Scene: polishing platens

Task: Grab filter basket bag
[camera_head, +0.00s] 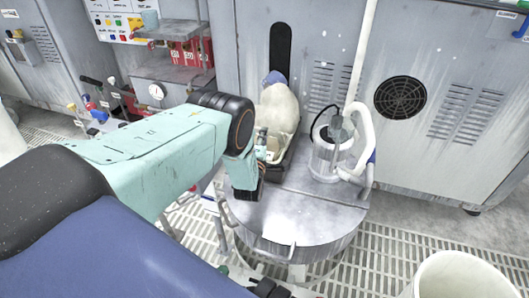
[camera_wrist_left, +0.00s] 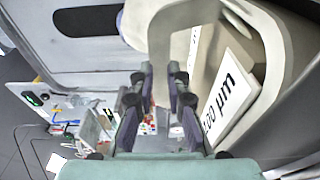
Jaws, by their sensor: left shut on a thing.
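The filter basket bag (camera_head: 279,106) is a cream bag with a blue patch at its top. It stands upright in a dark tray-like holder on the round metal lid, against the grey cabinet. In the left wrist view the bag (camera_wrist_left: 283,45) fills the upper right, with a white label reading "µm". My left gripper (camera_head: 262,146) is at the front of the bag, its tips partly hidden by my arm. In the left wrist view my left gripper (camera_wrist_left: 158,100) is shut on the bag's cream loop, which runs down between the fingers. My right gripper is not seen.
A white bucket (camera_head: 455,277) is at the lower right. Grated floor (camera_head: 385,245) surrounds the drum. A shelf with red items (camera_head: 190,52) is behind my arm.

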